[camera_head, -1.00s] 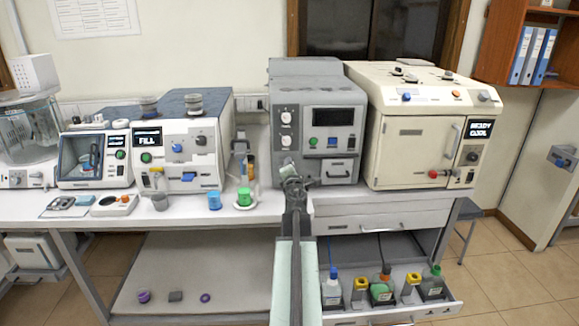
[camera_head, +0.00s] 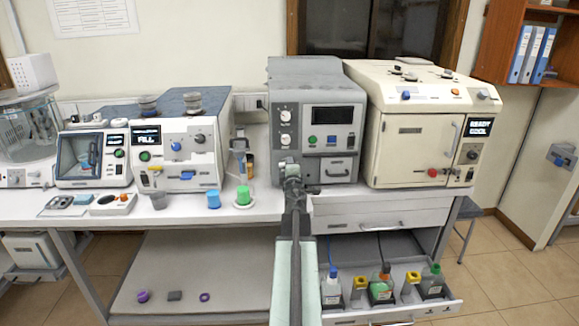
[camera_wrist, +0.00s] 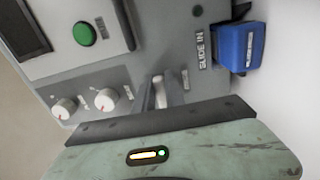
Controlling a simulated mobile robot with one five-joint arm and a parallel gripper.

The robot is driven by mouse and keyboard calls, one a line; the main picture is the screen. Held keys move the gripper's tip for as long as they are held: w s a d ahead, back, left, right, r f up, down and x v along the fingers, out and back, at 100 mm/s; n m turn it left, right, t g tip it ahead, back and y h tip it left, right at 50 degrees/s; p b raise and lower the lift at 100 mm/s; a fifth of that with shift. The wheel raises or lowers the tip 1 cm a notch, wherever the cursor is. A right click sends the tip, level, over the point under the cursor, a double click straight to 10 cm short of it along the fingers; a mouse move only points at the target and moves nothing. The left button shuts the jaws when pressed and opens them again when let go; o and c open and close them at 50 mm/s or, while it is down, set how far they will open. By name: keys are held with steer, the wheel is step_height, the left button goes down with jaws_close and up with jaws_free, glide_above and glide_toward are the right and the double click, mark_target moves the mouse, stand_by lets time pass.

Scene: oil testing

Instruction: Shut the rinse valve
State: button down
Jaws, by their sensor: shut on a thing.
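The grey machine (camera_head: 318,85) stands at the middle of the bench. In the wrist view its front panel (camera_wrist: 85,75) appears turned sideways, with a small pale lever (camera_wrist: 159,92) beyond the gripper body; this looks like the rinse valve handle, but its label is too small to read. My gripper (camera_head: 288,170) is at the lower left of this machine's front, and appears shut on the lever. The green gripper housing and dark bar hide the near part of the grip. Whether the valve is open or shut cannot be told.
Two white knobs (camera_wrist: 85,103), a green button (camera_wrist: 84,33) and a blue part (camera_wrist: 240,46) beside a "SLIDE IN" label are close by. A cup with a green top (camera_head: 243,196) stands left of my arm. An open drawer of bottles (camera_head: 385,300) juts out at lower right.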

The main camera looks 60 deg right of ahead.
steer(key=c, duration=1.4)
jaws_free()
